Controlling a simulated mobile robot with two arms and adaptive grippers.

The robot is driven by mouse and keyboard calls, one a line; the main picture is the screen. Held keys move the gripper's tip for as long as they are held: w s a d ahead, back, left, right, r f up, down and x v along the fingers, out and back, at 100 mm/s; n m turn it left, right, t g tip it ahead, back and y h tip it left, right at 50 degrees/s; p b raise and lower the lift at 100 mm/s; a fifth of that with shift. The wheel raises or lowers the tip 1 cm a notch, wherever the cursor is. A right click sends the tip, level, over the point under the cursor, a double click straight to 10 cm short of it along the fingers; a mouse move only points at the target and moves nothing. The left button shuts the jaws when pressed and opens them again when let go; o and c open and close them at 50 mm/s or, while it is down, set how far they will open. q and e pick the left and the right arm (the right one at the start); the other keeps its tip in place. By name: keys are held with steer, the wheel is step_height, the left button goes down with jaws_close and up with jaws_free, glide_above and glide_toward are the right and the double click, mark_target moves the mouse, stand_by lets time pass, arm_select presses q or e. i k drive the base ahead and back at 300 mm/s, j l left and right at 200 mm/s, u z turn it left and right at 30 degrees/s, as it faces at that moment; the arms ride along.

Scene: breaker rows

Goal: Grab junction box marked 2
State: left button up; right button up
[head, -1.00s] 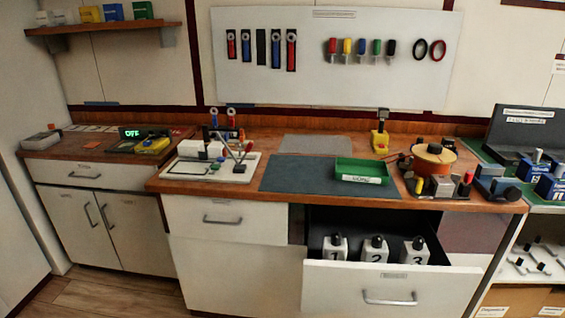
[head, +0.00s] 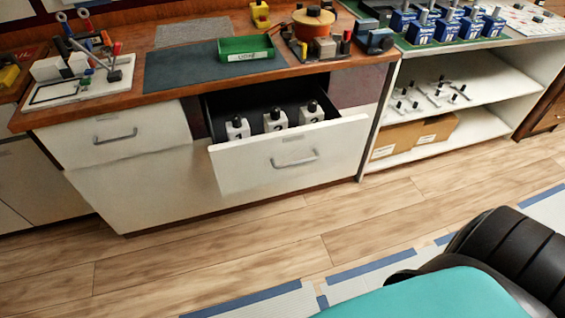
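The junction box marked 2 (head: 275,121) is a small white box with a black knob on top. It stands upright in the open drawer (head: 290,160), in the middle of a row of three. The box to its left (head: 237,128) looks marked 1 and the box to its right (head: 311,112) looks marked 3. Neither of my grippers is in view, so I cannot see whether they are open or shut.
The drawer juts out below the wooden worktop (head: 140,108). A green tray (head: 246,48) sits on the worktop above it. An open shelf (head: 450,130) with cardboard boxes (head: 415,135) stands to the right. The wooden floor (head: 200,260) in front is clear.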

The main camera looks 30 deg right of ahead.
mark_target(271, 125)
steer(key=i+j+z, duration=0.15)
steer(key=z, duration=0.7)
